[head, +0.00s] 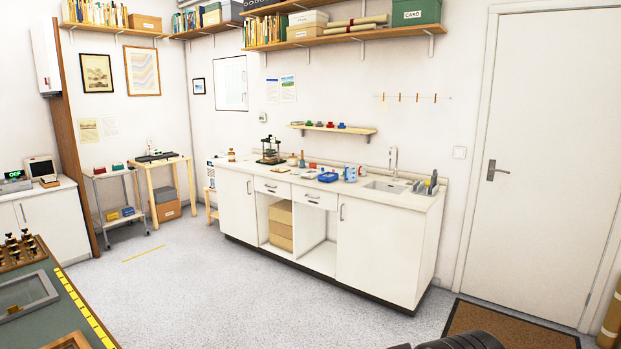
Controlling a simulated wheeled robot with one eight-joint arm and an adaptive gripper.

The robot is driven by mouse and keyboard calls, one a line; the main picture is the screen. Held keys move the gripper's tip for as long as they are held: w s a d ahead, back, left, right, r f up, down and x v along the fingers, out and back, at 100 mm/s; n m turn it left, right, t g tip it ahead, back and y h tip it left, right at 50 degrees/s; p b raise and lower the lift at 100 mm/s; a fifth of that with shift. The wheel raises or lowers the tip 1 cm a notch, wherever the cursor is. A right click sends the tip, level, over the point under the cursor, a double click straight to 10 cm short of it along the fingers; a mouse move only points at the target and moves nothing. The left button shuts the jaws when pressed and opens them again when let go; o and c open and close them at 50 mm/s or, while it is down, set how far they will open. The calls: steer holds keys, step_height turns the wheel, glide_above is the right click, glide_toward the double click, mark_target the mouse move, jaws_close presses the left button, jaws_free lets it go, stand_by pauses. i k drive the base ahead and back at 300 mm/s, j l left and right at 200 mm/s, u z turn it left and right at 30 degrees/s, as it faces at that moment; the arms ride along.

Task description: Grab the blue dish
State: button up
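A small blue dish (328,177) sits on the pale worktop of the white counter (390,245), left of the sink. It looks shallow, but its inside is too small to make out. A blue and white cup-like thing (350,173) stands just right of it. My gripper's fingers do not show; only a dark rounded part of my own body shows at the bottom edge, far from the dish.
The sink (385,187) and a grey rack (425,187) are at the counter's right end. A black press (270,151) stands on its left part. A green-topped table (55,315) is at lower left. The grey floor (220,290) before the counter is clear. A brown mat (505,330) lies by the door.

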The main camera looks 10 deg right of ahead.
mark_target(327, 178)
steer(key=i+z, duration=0.1)
steer(key=i, duration=2.95)
